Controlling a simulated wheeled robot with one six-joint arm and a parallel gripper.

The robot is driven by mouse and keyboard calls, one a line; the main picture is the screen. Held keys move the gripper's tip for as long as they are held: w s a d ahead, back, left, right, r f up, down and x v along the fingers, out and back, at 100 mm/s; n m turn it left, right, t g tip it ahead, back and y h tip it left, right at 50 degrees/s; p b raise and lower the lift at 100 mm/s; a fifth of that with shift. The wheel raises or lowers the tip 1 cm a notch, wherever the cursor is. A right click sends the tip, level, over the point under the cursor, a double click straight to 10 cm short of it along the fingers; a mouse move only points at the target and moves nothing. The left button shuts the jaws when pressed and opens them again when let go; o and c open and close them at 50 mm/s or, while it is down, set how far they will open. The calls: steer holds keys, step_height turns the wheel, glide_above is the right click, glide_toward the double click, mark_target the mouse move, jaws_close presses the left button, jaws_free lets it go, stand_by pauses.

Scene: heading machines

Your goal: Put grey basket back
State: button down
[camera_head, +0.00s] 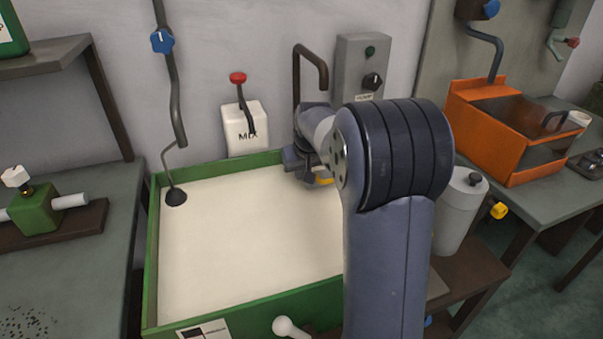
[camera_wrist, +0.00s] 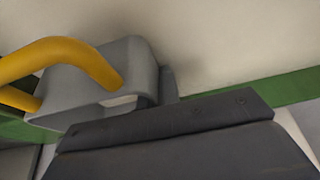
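No whole grey basket is clearly visible. In the wrist view, a yellow curved bar (camera_wrist: 75,55) runs beside a hollow grey block-like part (camera_wrist: 135,65). I cannot tell whether this grey part belongs to a basket or to my gripper. A small yellow piece (camera_head: 323,181) shows under my wrist in the head view. My gripper (camera_head: 310,168) is over the back right of a green-rimmed vat (camera_head: 150,260) of pale cream contents, mostly hidden by my arm. Its fingertips are not clearly seen, so its opening and hold are unclear.
A white MIX box (camera_head: 245,128) with a red knob and a grey control box (camera_head: 362,65) are behind the vat. A bent dark pipe (camera_head: 310,65) rises near my gripper. An orange open bin (camera_head: 485,135) and a grey canister (camera_head: 458,215) stand at right.

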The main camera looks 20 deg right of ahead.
steer(key=shift+f, duration=0.1)
steer(key=c, duration=1.7)
jaws_free()
steer(key=shift+s+r, duration=0.1)
steer(key=shift+r, duration=0.35)
steer(key=p+v, duration=0.1)
steer(key=v, duration=1)
steer(key=shift+s+r, duration=0.15)
